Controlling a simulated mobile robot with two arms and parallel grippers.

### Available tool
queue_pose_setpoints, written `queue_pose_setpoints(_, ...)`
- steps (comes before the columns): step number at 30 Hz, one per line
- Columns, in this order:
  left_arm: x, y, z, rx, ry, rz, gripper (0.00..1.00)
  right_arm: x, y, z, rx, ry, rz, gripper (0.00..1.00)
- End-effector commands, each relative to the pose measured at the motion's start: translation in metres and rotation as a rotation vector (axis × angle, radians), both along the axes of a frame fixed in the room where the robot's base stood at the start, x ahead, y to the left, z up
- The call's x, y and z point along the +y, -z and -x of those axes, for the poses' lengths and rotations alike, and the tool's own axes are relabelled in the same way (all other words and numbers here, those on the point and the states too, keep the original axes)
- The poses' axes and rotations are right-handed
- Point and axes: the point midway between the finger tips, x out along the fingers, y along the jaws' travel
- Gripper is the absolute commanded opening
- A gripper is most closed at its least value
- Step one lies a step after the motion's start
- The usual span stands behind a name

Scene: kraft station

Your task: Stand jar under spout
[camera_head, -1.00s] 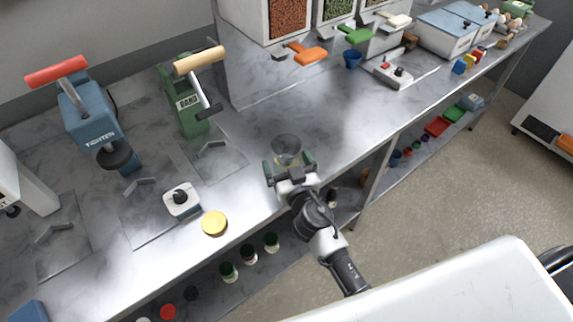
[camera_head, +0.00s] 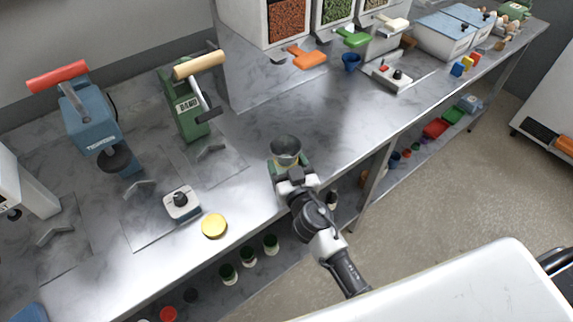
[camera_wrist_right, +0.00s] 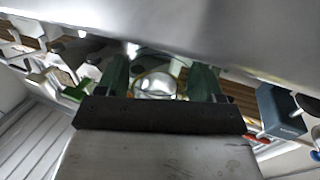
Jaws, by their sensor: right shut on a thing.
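A clear, grey-looking jar (camera_head: 286,150) stands upright, open end up, near the front edge of the steel counter. My right gripper (camera_head: 288,167) is shut on it from the front, with a green finger on each side. In the right wrist view the jar (camera_wrist_right: 156,86) shows between the two green fingers (camera_wrist_right: 160,82); its lower part is hidden there. At the back of the counter are dispensers with an orange spout lever (camera_head: 308,57), a green one (camera_head: 356,37) and a white one (camera_head: 396,23). My left gripper is not in view.
A green hand press (camera_head: 186,105) and a blue press (camera_head: 88,125) stand left. A gold lid (camera_head: 214,225) and a small dial box (camera_head: 181,203) lie on the counter. The counter between jar and dispensers is clear.

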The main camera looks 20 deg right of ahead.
Motion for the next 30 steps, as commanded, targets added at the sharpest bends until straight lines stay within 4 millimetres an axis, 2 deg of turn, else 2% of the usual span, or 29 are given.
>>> queue_pose_setpoints(3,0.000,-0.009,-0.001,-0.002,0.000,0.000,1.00,0.000,-0.015,0.000,-0.004,-0.002,0.000,0.35)
queue_pose_setpoints(11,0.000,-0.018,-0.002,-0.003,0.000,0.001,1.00,-0.002,-0.037,0.002,-0.002,-0.001,0.002,0.35)
queue_pose_setpoints(17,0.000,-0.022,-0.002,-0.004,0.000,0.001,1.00,-0.019,-0.050,0.020,-0.002,-0.001,0.002,0.35)
queue_pose_setpoints(30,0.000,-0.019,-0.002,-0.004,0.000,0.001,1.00,-0.071,-0.093,0.076,-0.002,-0.001,0.002,0.35)
